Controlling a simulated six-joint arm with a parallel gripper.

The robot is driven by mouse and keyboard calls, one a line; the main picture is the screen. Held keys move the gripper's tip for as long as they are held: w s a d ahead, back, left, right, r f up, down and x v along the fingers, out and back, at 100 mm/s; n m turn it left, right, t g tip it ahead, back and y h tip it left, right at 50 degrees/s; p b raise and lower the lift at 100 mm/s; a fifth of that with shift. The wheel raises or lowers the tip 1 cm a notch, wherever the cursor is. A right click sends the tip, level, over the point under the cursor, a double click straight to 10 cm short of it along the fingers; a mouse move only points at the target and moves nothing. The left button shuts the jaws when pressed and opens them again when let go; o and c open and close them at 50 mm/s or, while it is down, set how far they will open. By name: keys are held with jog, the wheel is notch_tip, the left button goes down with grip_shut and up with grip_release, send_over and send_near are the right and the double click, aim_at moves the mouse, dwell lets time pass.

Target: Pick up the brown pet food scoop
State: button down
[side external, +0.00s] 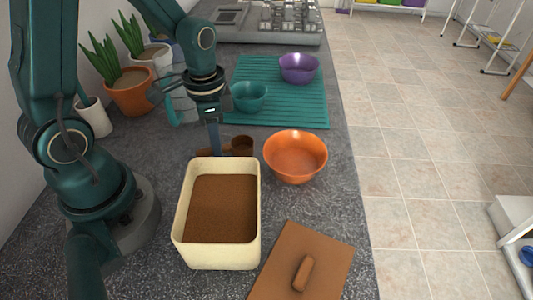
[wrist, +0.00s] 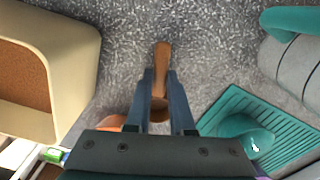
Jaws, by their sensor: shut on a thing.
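The brown scoop (side external: 242,146) is just behind the cream bin on the dark counter, its cup to the right and its handle to the left. In the wrist view the scoop (wrist: 162,57) lies between my fingers, its handle sticking out past the tips and its cup partly hidden. My gripper (side external: 215,154) points down and is shut on the scoop; the wrist view shows my gripper (wrist: 160,82) with a finger on each side. I cannot tell whether the scoop touches the counter.
The cream bin (side external: 254,225) of brown pet food stands in front. An orange bowl (side external: 295,157) is to the right, and a brown lid (side external: 325,262) lies at front right. Behind is a teal mat (side external: 300,112) with a teal bowl (side external: 249,96) and purple bowl (side external: 299,68). Potted plants (side external: 130,95) stand left.

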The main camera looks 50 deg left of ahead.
notch_tip(320, 180, up, 10)
dwell(0.5)
jog(key=c, duration=1.3)
grip_release()
grip_shut()
